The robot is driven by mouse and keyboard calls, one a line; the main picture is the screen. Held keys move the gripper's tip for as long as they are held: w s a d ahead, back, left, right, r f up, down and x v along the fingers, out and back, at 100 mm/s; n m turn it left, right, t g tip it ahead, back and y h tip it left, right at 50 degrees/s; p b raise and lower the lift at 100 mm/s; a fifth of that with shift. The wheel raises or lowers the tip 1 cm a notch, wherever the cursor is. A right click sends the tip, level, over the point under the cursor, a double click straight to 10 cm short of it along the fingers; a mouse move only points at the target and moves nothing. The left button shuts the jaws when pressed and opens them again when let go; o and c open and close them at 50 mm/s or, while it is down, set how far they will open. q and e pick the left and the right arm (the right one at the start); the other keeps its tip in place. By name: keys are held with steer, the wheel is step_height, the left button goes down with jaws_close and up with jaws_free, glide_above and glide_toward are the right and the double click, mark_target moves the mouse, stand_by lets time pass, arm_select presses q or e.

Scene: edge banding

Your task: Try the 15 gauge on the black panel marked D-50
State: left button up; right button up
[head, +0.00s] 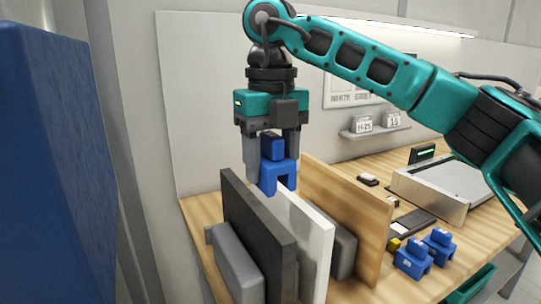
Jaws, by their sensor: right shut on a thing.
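My right gripper (273,172) points down and is shut on a blue gauge (278,172) with two legs and a gap between them. I can read no number on this gauge. The black panel (258,238) stands upright on the bench in front, and no D-50 marking shows on it. The gauge's legs are at about the top edges of the black panel and the white panel (318,242) behind it. I cannot tell whether the gauge touches either one. My left gripper is not in view.
A wooden panel (350,205) stands behind the white one, with grey blocks (236,268) beside the panels. Two more blue gauges (412,258) (440,246) sit at the bench's right front. A shelf (376,131) with small tags is on the wall. A large blue surface (55,170) fills the left edge.

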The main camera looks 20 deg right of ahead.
mark_target(271, 223)
steer(key=shift+f, duration=0.1)
steer(key=shift+f+b, duration=0.4)
steer(key=shift+f, duration=0.7)
step_height(271, 223, down, 3)
steer(key=b, duration=0.2)
steer(key=shift+f+b, duration=0.2)
steer(key=shift+b, duration=0.1)
steer(key=shift+f, duration=0.45)
steer(key=shift+f+b, duration=0.3)
steer(key=shift+b, duration=0.1)
steer(key=shift+r, duration=0.1)
steer(key=shift+r+p, duration=1.9)
steer(key=shift+r, duration=1.55)
